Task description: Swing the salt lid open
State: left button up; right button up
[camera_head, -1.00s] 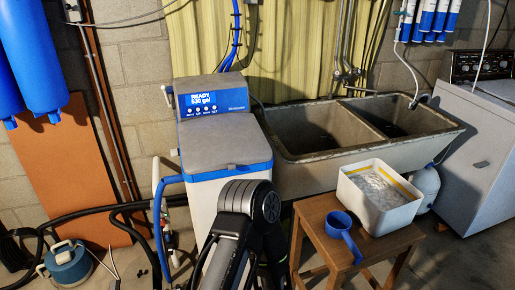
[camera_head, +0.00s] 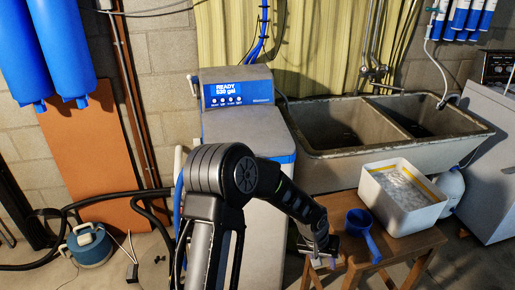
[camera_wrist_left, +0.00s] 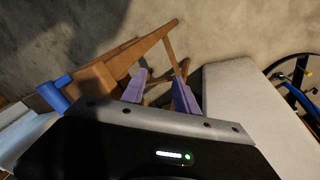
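The water softener (camera_head: 236,88) stands in front of the curtain, with a blue display panel at its back. Its grey salt lid (camera_head: 245,128) lies flat and closed on the cabinet; my left arm hides part of its front edge. My left gripper (camera_head: 322,258) is right of the softener and lower than the lid, beside the stool, apart from the lid. In the left wrist view its two purple-padded fingers (camera_wrist_left: 160,92) are spread with nothing between them, and the pale softener cabinet (camera_wrist_left: 245,95) is to their right. My right gripper is not in view.
A wooden stool (camera_head: 400,243) close to my left gripper holds a white salt bin (camera_head: 418,212) and a blue scoop (camera_head: 361,226). A concrete double sink (camera_head: 400,160) stands behind. Black hoses and a blue-grey canister (camera_head: 88,246) are on the floor at left.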

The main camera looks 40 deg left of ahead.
pick_arm(q)
jog(key=w+a+r+n+y, duration=0.2)
jog(key=w+a+r+y, duration=0.15)
jog(key=a+r, duration=0.8)
jog(key=s+a+r+n+y, duration=0.3)
jog(key=a+r+n, duration=0.1)
jog(key=a+r, duration=1.2)
notch_tip(320, 180, up, 2)
jog(key=shift+r+n, duration=0.15)
jog(key=shift+n, duration=0.15)
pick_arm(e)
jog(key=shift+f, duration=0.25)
